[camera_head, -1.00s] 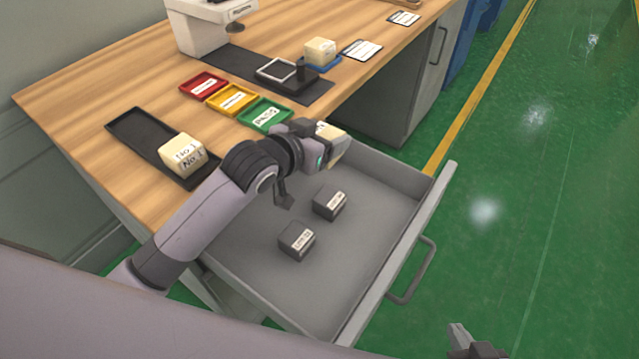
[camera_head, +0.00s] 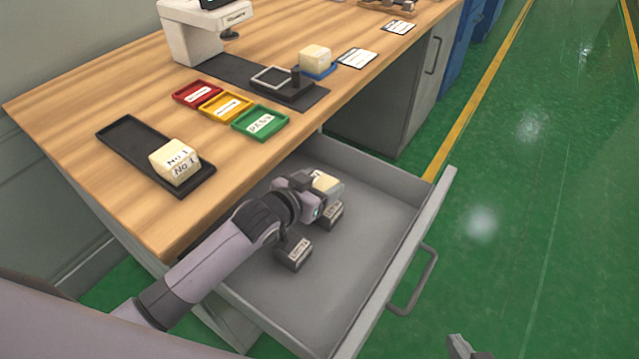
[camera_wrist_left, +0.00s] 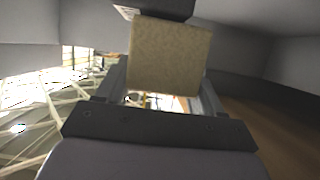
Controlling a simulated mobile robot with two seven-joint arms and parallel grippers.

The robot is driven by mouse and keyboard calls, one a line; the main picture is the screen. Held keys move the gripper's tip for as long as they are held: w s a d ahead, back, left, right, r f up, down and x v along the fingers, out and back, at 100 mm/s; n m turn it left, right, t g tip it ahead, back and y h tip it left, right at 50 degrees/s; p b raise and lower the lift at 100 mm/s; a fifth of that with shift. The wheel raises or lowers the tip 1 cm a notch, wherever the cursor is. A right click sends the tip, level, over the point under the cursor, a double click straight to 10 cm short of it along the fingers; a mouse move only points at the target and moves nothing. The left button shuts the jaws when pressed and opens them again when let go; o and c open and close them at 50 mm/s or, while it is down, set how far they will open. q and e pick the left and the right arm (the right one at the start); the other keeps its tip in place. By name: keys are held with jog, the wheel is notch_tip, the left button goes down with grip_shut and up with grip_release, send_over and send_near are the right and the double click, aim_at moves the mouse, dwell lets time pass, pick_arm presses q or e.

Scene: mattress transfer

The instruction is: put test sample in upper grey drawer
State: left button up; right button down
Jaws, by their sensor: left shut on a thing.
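My left gripper (camera_head: 318,190) is inside the open grey drawer (camera_head: 370,265), shut on a cream block, the test sample (camera_head: 326,182). The sample fills the space between the fingers in the left wrist view (camera_wrist_left: 170,58). Two dark blocks with white labels lie on the drawer floor: one (camera_head: 332,215) beside the gripper and partly hidden, the other (camera_head: 294,252) nearer the front of the picture. I cannot tell whether the sample touches the drawer floor. Only a tip of my right gripper (camera_head: 464,349) shows at the bottom edge, its jaw state unclear.
Another cream block (camera_head: 316,58) stands farther back. The drawer's right side is clear.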

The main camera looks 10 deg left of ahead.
pick_arm(q)
jog(key=shift+f, duration=0.1)
jog(key=shift+f, duration=0.15)
jog(key=o, duration=1.1)
jog(key=shift+r, duration=0.35)
jog(key=p+v, duration=0.2)
jog(key=v, duration=1)
pick_arm(e)
jog(key=shift+s+d+r, duration=0.2)
jog(key=shift+s+r, duration=0.05)
jog(key=shift+r, duration=0.35)
jog(key=shift+r, duration=0.1)
